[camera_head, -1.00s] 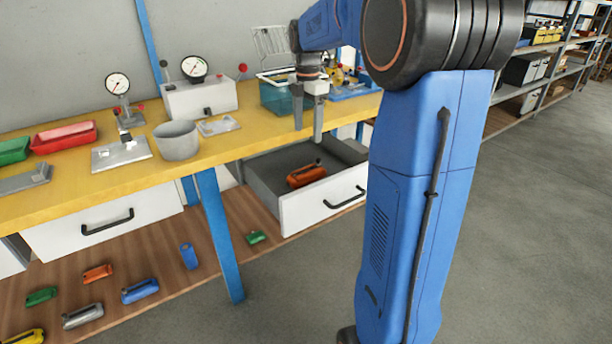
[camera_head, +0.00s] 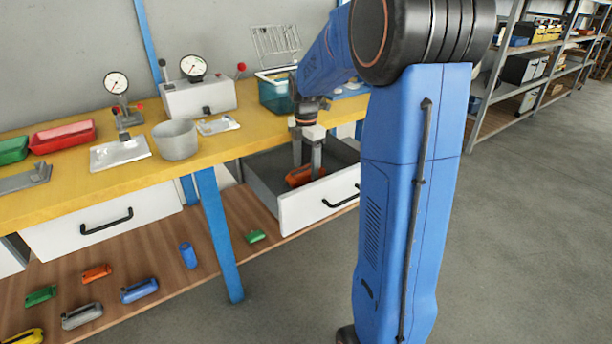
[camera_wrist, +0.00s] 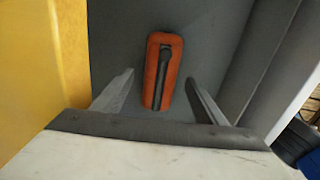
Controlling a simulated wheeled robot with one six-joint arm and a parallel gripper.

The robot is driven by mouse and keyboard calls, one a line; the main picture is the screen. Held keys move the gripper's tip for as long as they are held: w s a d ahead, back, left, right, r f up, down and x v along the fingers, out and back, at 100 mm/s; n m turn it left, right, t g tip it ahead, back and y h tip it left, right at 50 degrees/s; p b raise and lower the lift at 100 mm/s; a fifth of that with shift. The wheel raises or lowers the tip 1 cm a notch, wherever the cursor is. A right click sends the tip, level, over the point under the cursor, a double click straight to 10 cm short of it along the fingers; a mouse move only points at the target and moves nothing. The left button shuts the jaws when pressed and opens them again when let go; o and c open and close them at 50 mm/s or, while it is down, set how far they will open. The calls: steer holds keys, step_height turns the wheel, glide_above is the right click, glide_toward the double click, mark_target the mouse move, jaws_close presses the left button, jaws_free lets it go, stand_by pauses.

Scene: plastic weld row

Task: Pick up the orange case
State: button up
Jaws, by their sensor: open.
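The orange case (camera_head: 299,177) lies in the open drawer (camera_head: 290,215) under the yellow workbench. In the wrist view the orange case (camera_wrist: 152,80) shows a dark handle or clip along its top and lies lengthwise away from me. My gripper (camera_head: 307,173) points down into the drawer, and its fingers partly hide the case in the head view. In the wrist view my gripper (camera_wrist: 163,88) is open, with one finger on each side of the near part of the case and a gap on both sides.
The yellow bench top (camera_head: 75,195) edges the drawer on the left in the wrist view. Another orange case (camera_head: 97,273) lies on the lower wooden shelf among green, blue, grey and yellow ones. A teal bin (camera_head: 275,95) stands on the bench behind my gripper.

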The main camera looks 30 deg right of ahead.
mark_target(306, 169)
steer(key=shift+f, duration=1.15)
steer(key=c, duration=1.2)
steer(key=shift+o, duration=0.2)
step_height(306, 169, up, 10)
steer(key=shift+r, duration=0.1)
